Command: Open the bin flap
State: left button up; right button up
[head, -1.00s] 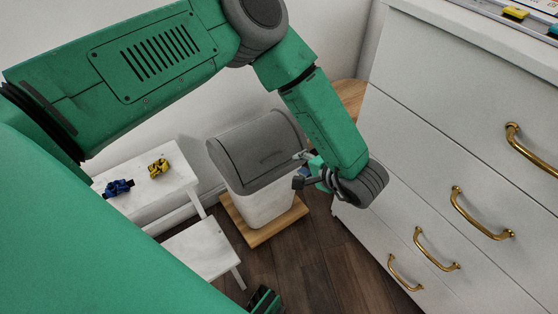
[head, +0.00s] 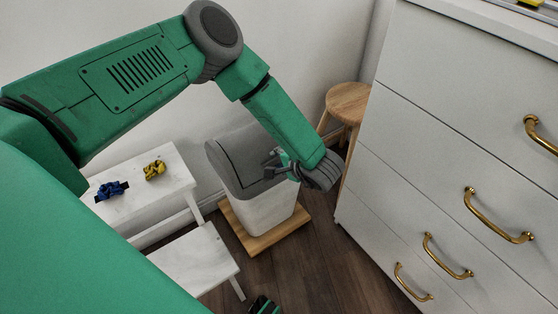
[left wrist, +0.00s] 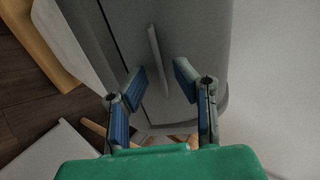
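The bin (head: 262,215) is a white tub with a grey lid and stands near the wall. Its grey flap (head: 236,152) lies in the lid and looks closed. In the left wrist view, a thin raised grip bar (left wrist: 156,50) stands on the grey flap (left wrist: 128,30). My left gripper (head: 270,166) is over the right part of the lid. In the left wrist view the left gripper (left wrist: 160,78) is open, its blue-padded fingers to either side of the lower end of the bar. Contact cannot be told.
The bin stands on a wooden board (head: 250,243). A white step stool (head: 140,203) with a blue and a yellow object is at left. A white drawer cabinet (head: 420,130) with brass handles fills the right. A round wooden stool (head: 348,101) stands behind.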

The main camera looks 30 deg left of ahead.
pick_arm(q)
jog(key=shift+a+f, duration=0.1)
jog(key=shift+a, duration=0.05)
grip_shut()
jog(key=shift+r+p, duration=0.3)
jog(key=shift+p, duration=0.1)
jog(key=r+g+h+p, duration=0.1)
jog(key=r+h+p, duration=0.1)
jog(key=p, duration=0.2)
jog(key=r+g+h+p, duration=0.1)
jog(key=r+h+p, duration=0.1)
jog(key=p, duration=0.3)
jog(key=r+h+p, duration=0.3)
jog(key=p, duration=0.1)
jog(key=shift+w+a+r+g+p, duration=0.2)
jog(key=shift+w+a+g+p, duration=0.05)
jog(key=shift+a+g+p, duration=0.15)
jog(key=shift+r+p, duration=0.25)
jog(key=shift+p, duration=0.1)
jog(key=shift+w+a+r+p, duration=0.25)
jog(key=shift+a+r+p, duration=0.3)
jog(key=shift+a+p, duration=0.05)
jog(key=shift+w+a+r+p, duration=0.2)
jog(key=shift+a+r+p, duration=0.35)
